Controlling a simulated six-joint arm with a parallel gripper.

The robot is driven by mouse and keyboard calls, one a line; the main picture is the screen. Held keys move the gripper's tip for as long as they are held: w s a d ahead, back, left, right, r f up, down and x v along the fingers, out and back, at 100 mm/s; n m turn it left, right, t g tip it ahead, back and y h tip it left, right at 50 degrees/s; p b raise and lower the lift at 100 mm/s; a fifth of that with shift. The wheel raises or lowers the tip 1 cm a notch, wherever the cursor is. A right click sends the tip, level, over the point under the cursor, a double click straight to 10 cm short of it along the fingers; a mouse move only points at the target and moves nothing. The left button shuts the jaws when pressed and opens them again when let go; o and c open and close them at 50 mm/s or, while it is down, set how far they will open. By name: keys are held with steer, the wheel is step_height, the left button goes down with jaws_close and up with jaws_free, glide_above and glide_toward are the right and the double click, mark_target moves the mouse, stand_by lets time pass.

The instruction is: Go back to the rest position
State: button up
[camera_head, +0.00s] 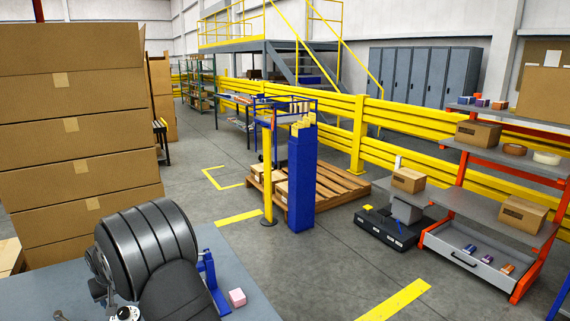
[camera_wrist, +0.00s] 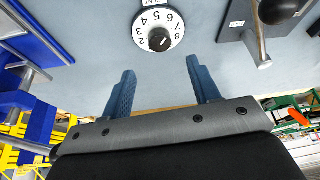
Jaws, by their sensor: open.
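My gripper (camera_wrist: 160,66) shows in the wrist view with its two blue fingers apart and nothing between them. Beyond the fingertips is a round white dial (camera_wrist: 158,31) with numbers and a black knob, set on a grey-blue surface. The fingers appear apart from the dial. In the head view my dark arm fills the lower left above a grey-blue tabletop (camera_head: 245,300). The arm hides my gripper there. A white dial (camera_head: 125,314) partly shows at the bottom edge.
Tall stacked cartons (camera_head: 75,130) stand at left. A black ball-topped lever (camera_wrist: 279,10) is right of the dial. A shelf rack (camera_head: 500,205) stands far right.

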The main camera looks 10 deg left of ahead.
steer(key=x, duration=0.9)
steer(key=shift+f, duration=0.15)
steer(key=shift+d+r+n, duration=0.1)
steer(key=shift+r+n, duration=0.1)
steer(key=shift+n, duration=0.2)
steer(key=shift+w+n+g, duration=0.1)
steer(key=shift+n+g, duration=0.4)
steer(key=shift+n, duration=0.5)
steer(key=s+d+v, duration=0.1)
steer(key=v, duration=1.5)
steer(key=shift+s+m+g, duration=0.2)
steer(key=shift+m+g, duration=0.1)
steer(key=shift+g, duration=0.1)
steer(key=shift+r, duration=0.15)
glide_toward(123, 311)
steer(key=shift+t, duration=0.4)
steer(key=x, duration=0.8)
steer(key=shift+s+a+f, duration=0.2)
steer(key=shift+a+f, duration=0.05)
steer(key=shift+f, duration=0.15)
